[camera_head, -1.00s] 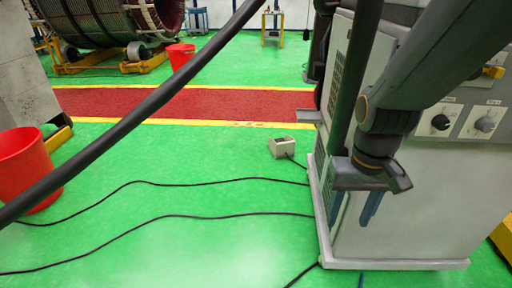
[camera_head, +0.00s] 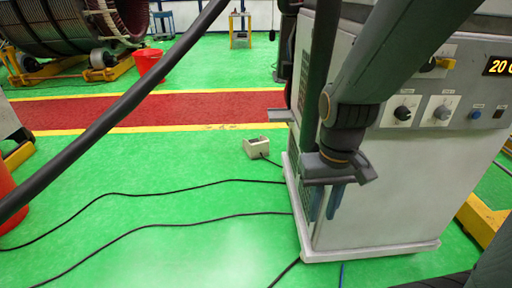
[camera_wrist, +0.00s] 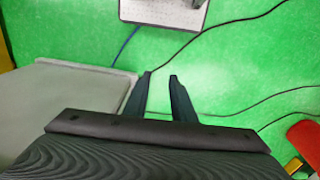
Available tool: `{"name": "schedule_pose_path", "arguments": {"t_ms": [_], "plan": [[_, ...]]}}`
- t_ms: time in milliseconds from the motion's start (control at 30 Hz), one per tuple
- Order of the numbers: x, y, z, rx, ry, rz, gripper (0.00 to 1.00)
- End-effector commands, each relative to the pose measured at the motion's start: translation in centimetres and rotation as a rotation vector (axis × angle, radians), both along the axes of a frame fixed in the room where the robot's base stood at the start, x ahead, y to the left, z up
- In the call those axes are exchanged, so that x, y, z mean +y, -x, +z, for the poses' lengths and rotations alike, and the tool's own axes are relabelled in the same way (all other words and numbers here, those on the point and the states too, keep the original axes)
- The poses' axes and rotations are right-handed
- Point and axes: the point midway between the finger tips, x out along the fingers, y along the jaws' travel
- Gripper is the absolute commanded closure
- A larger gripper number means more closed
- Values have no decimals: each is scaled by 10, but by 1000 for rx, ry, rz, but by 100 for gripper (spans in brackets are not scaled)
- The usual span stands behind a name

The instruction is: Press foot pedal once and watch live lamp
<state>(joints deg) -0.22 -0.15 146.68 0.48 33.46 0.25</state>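The foot pedal looks to be the small beige box (camera_head: 257,148) on the green floor, left of the grey cabinet (camera_head: 385,190), with a black cable running to the cabinet. My gripper (camera_head: 323,205) hangs fingers-down in front of the cabinet's left side in the head view, right of the pedal and not touching it. In the wrist view its two dark fingers (camera_wrist: 160,78) stand apart with nothing between them. The cabinet panel carries knobs, a blue button or lamp (camera_head: 475,114) and an amber display (camera_head: 499,66), cut off at the right edge. I cannot tell which is the live lamp.
Black cables (camera_head: 150,193) cross the floor left of the cabinet. Red buckets (camera_head: 149,66) stand at the back and left edge. A large stator (camera_head: 62,25) rests on yellow stands. A yellow beam (camera_head: 482,219) lies right of the cabinet. Floor around the pedal is mostly clear.

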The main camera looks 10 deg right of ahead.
Motion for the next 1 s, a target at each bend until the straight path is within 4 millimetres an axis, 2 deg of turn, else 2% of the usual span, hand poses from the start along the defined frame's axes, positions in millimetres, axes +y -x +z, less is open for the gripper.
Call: {"name": "schedule_pose_path", "arguments": {"t_ms": [33, 100, 133, 1000], "plan": [[0, 0, 0, 0, 0, 0, 86], [0, 0, 0, 0, 0, 0, 98], [0, 0, 0, 0, 0, 0, 100], [0, 0, 0, 0, 0, 0, 100]]}}
